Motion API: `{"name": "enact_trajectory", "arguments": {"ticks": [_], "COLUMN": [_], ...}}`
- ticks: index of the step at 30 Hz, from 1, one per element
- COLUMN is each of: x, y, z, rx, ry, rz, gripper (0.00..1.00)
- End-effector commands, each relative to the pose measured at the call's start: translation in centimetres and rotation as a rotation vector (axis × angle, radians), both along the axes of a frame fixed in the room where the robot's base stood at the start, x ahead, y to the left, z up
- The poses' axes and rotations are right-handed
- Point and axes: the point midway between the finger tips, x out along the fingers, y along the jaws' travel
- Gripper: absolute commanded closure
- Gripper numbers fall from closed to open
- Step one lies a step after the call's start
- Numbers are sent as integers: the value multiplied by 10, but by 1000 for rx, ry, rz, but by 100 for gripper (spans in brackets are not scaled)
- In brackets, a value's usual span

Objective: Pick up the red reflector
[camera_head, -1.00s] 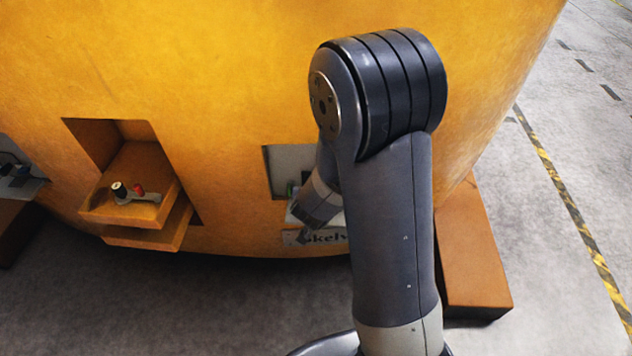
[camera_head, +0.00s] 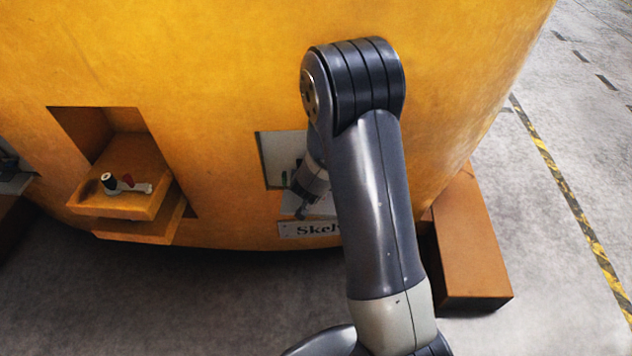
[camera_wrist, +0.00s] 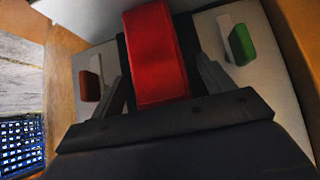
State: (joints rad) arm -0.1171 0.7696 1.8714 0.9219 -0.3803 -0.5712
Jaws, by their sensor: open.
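A bright red upright block, which I take to be the red reflector (camera_wrist: 155,55), stands in the middle of the wrist view against a dark strip. My gripper (camera_wrist: 161,78) is open, with one finger on each side of the block. I cannot tell whether either finger touches it. A smaller dark-red piece (camera_wrist: 90,86) sits in a pale holder on the left, and a green piece (camera_wrist: 241,44) sits in another on the right. In the head view my arm reaches into the pale recess (camera_head: 277,155), and it hides the gripper and the block.
The recess is in a big yellow casting (camera_head: 220,70), above a lettered plate (camera_head: 300,229). A yellow ledge (camera_head: 115,205) at left carries small black and red parts. A brown block (camera_head: 470,245) lies at right. A blue crate (camera_wrist: 22,143) shows in the wrist view.

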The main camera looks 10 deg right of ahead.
Motion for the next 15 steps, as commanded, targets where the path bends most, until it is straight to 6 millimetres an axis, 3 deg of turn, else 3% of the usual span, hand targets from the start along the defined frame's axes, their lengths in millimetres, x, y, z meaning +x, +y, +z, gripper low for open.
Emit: {"name": "enact_trajectory", "arguments": {"ticks": [2,15], "x": [0,0], "y": [0,0], "z": [0,0], "rx": [0,0], "ry": [0,0], "rz": [0,0], "gripper": [25,61]}}
